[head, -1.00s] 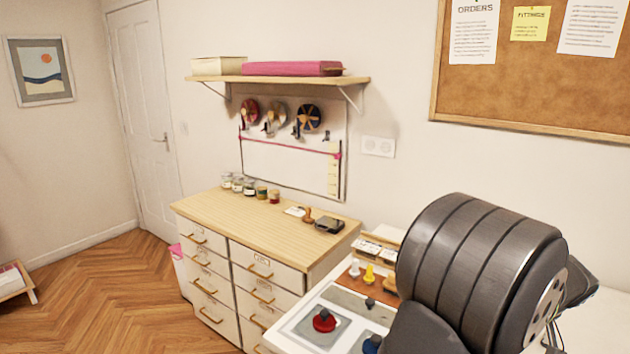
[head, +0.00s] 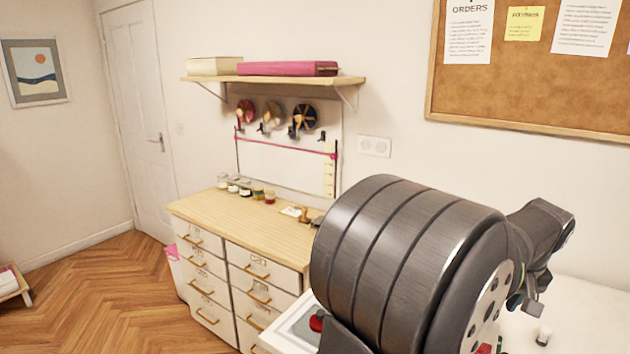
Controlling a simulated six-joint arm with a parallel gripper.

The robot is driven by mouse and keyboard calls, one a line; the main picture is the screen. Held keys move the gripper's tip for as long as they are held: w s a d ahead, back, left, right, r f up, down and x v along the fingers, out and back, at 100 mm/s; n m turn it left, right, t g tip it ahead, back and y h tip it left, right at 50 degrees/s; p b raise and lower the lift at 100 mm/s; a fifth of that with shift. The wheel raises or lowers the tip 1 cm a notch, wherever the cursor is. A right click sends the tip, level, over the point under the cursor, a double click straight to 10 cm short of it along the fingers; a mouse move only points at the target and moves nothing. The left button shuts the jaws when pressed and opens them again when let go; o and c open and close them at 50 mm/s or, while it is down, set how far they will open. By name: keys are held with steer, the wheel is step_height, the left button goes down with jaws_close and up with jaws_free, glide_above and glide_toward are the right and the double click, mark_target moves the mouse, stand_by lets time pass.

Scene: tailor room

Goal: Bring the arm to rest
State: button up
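My arm fills the lower right of the head view, with a large ribbed dark link in front. Behind it, to the right, a smaller dark part of my arm rises and bends down to what looks like my gripper (head: 524,298), above the white table (head: 585,312). It is small and partly hidden, so I cannot see whether its fingers are open or shut, or whether it holds anything.
A small white-topped piece (head: 543,335) stands on the table below the gripper. A red knob-like piece (head: 317,320) shows beside my arm at the table's left end. A drawer cabinet (head: 240,290) with several jars stands left. A shelf (head: 290,79) and corkboard (head: 530,90) hang behind.

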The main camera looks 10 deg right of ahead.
steer(key=shift+w+a+r+m+g+h, duration=0.15)
steer(key=shift+w+a+r+m+h, duration=0.1)
steer(key=shift+w+a+m, duration=0.3)
steer(key=shift+w+a+r+m+g+h, duration=0.15)
steer(key=shift+w+a+m, duration=0.25)
steer(key=shift+a, duration=0.4)
steer(key=shift+w+a+r+m+g+h, duration=0.2)
steer(key=shift+w+a+m+h, duration=0.1)
steer(key=shift+w+a+m, duration=0.25)
steer(key=shift+s+a, duration=0.1)
steer(key=shift+f, duration=0.1)
steer(key=s+d+f+n+t+y, duration=0.1)
steer(key=s+d+n+t+y, duration=0.1)
steer(key=s+d+n, duration=0.3)
steer(key=shift+s+d+f+n+t, duration=0.25)
steer(key=shift+s+d+n+t, duration=0.1)
steer(key=shift+d, duration=0.95)
steer(key=shift+w+a, duration=0.1)
